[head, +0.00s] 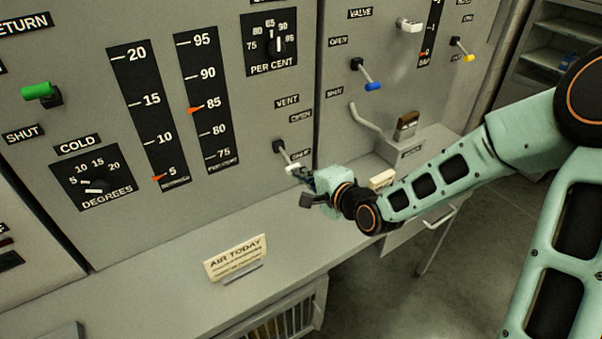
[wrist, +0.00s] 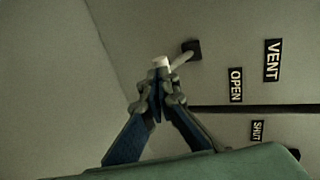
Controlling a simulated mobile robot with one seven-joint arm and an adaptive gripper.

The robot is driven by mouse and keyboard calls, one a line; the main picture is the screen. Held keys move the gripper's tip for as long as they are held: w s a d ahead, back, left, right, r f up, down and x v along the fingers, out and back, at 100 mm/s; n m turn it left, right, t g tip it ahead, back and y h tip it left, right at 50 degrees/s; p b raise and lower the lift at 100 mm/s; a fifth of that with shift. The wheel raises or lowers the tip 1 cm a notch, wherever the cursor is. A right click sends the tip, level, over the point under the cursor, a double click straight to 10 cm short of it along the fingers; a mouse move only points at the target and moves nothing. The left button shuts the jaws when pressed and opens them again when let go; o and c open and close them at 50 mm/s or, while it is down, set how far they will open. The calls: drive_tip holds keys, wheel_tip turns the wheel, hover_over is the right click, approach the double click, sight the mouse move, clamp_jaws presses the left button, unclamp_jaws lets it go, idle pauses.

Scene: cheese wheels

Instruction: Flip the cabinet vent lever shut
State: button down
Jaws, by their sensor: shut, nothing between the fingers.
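The vent lever (head: 285,155) is a grey rod on a black pivot with a white tip. My gripper (head: 306,178) is at the tip. In the wrist view the lever (wrist: 181,58) runs from its dark pivot down-left to the white tip, just beyond my shut fingertips (wrist: 159,82). The fingers hold nothing. Whether they touch the tip I cannot tell.
A grey ledge (head: 165,275) runs below the panel, with an AIR TODAY card (head: 236,258) on it. A blue-tipped lever (head: 366,75) and a box (head: 408,143) are to the right. A green-handled lever (head: 38,91) is far left. Open floor lies at the lower right.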

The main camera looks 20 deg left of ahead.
drive_tip(key=shift+w+a+f+b, duration=0.15)
drive_tip(key=shift+f+b, duration=0.25)
drive_tip(key=shift+f, duration=0.5)
drive_tip(key=shift+r, duration=0.1)
drive_tip(key=shift+r+p, duration=0.7)
drive_tip(key=shift+p, duration=0.05)
